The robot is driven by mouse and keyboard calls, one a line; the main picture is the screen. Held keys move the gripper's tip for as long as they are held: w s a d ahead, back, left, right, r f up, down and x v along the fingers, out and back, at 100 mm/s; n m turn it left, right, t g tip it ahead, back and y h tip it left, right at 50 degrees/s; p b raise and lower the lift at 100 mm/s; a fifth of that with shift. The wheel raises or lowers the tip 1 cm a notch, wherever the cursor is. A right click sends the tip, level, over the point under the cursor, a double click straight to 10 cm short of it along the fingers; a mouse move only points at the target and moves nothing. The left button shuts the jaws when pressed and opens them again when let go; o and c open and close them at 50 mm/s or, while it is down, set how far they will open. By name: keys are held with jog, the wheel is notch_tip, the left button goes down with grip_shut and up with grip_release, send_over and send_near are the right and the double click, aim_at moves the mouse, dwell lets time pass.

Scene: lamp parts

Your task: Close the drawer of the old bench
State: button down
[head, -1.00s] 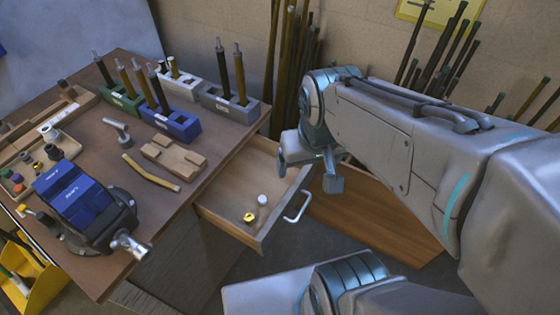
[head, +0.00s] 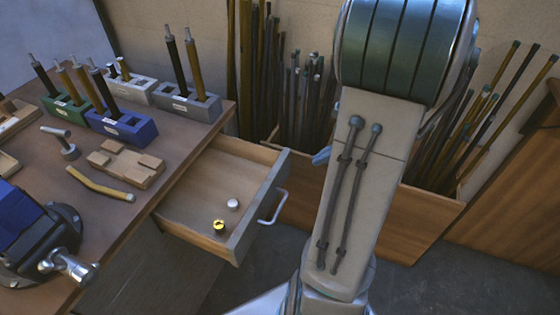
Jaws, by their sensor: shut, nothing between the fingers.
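The drawer (head: 196,208) of the old bench (head: 135,222) stands open, pulled out to the right from under the bench top. Its pale inside holds a white round piece (head: 233,204) and a yellow-and-black round piece (head: 219,227). A light bar handle (head: 273,207) is on its right-hand front panel. My arm rises to the right of the drawer, apart from the handle in the picture. Only a small blue-grey tip of my gripper (head: 322,156) shows at the arm's left edge, above and right of the handle. The rest of it is hidden behind the arm.
On the bench stand coloured blocks holding rods (head: 120,122), a wooden block (head: 125,163) and a vise (head: 50,245). Wooden bins of upright rods (head: 428,212) stand behind and right of the drawer. Some dark floor (head: 270,255) is free below the handle.

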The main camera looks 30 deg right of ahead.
jog(key=d+f+m+t+b, duration=0.1)
jog(key=d+f+m+t, duration=0.1)
jog(key=d+f+m, duration=0.25)
jog(key=shift+n+h, duration=0.3)
jog(key=shift+n, duration=0.05)
jog(key=x, duration=0.3)
jog(key=r+b+x, duration=0.1)
jog(key=x, duration=0.3)
jog(key=w+a+b+x, duration=0.1)
jog(key=x, duration=0.3)
jog(key=shift+w+a+r, duration=0.15)
jog(key=shift+w+r, duration=0.05)
jog(key=shift+r, duration=0.05)
jog(key=shift+w+a, duration=0.2)
jog(key=shift+w, duration=0.1)
